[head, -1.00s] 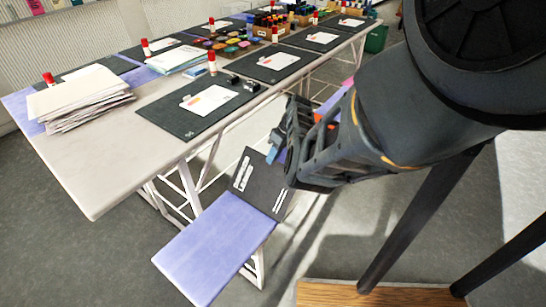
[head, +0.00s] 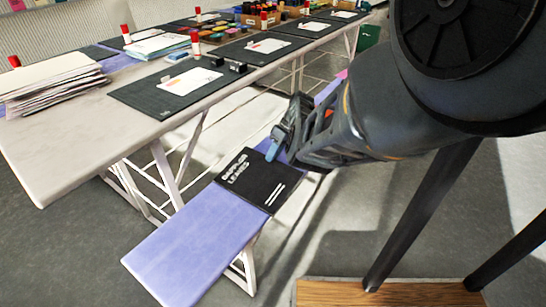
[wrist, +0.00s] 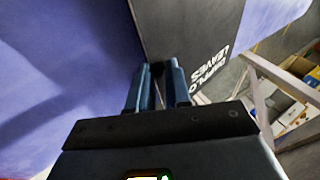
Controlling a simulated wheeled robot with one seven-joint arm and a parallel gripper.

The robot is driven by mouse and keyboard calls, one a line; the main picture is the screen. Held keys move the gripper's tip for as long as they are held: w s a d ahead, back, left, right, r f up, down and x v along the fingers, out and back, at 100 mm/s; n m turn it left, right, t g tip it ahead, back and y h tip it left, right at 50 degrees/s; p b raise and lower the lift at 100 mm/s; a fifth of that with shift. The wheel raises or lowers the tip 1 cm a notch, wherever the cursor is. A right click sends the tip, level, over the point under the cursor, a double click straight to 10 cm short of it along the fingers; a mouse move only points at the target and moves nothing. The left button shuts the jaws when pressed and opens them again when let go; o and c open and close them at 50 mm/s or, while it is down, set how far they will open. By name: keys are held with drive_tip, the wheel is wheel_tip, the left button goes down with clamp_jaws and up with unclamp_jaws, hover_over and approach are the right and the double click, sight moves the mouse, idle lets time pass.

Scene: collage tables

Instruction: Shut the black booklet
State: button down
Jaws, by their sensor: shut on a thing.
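The black booklet (head: 258,178) is at the far end of a purple bench, with white lettering and two short white lines on its dark face. My gripper (head: 274,150) is at the booklet's far edge, on the table side. In the wrist view the booklet (wrist: 185,30) runs away from my fingers, and its near corner is between or right at the fingertips (wrist: 157,72). The fingers are close together. I cannot tell whether the cover lies fully flat, and no inner pages show.
The purple bench (head: 190,245) is clear in front of the booklet. A long table (head: 75,150) with paper stacks (head: 50,85) and dark mats (head: 150,98) stands behind and left. Its white trestle legs (head: 165,170) are close to the bench.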

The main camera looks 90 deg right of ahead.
drive_tip(key=shift+f, duration=0.2)
idle(0.3)
drive_tip(key=c, duration=1.3)
unclamp_jaws()
drive_tip(key=shift+c, duration=0.2)
drive_tip(key=shift+d+r, duration=0.1)
drive_tip(key=p+v, duration=0.1)
drive_tip(key=v, duration=0.6)
drive_tip(key=shift+s+r, duration=0.2)
drive_tip(key=shift+d, duration=0.15)
